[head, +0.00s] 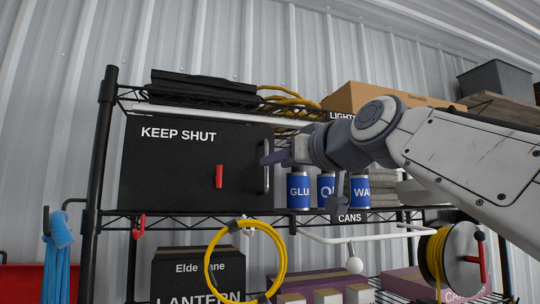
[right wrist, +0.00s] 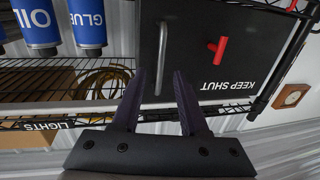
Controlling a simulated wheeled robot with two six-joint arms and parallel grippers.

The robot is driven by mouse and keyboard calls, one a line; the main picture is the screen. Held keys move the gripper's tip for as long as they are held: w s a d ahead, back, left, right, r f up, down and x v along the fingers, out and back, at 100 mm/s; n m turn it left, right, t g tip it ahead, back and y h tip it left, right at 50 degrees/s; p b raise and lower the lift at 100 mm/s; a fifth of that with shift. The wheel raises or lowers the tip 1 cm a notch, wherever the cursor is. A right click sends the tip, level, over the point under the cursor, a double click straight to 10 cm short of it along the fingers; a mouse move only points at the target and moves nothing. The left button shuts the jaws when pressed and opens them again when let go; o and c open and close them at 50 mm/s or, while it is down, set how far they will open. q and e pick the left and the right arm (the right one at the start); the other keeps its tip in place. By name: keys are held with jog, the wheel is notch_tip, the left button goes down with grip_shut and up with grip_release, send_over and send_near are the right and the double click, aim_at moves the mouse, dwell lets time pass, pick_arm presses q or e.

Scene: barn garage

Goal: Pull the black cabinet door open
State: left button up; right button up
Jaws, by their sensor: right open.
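The black cabinet (head: 165,178) stands on the rack's middle shelf, its door lettered KEEP SHUT and looking closed. The door also shows upside down in the right wrist view (right wrist: 240,55). An upright dark bar handle (head: 267,180) is near the door's right edge; it shows as a grey bar in the right wrist view (right wrist: 161,50). A red lever (head: 219,176) is left of the handle. My right gripper (head: 272,158) is open at the handle's upper part. In the right wrist view the handle lines up between the fingertips; I cannot tell whether they reach around it. My left gripper is out of view.
Blue cans (head: 299,190) stand just right of the handle, below my right arm. A wire shelf (head: 225,107) runs above the cabinet, with a black case (head: 200,84) and a cardboard box (head: 360,96) on it. A yellow hose coil (head: 246,262) hangs below.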

jog(key=shift+p+x, duration=0.65)
jog(key=shift+x, duration=1.35)
grip_shut()
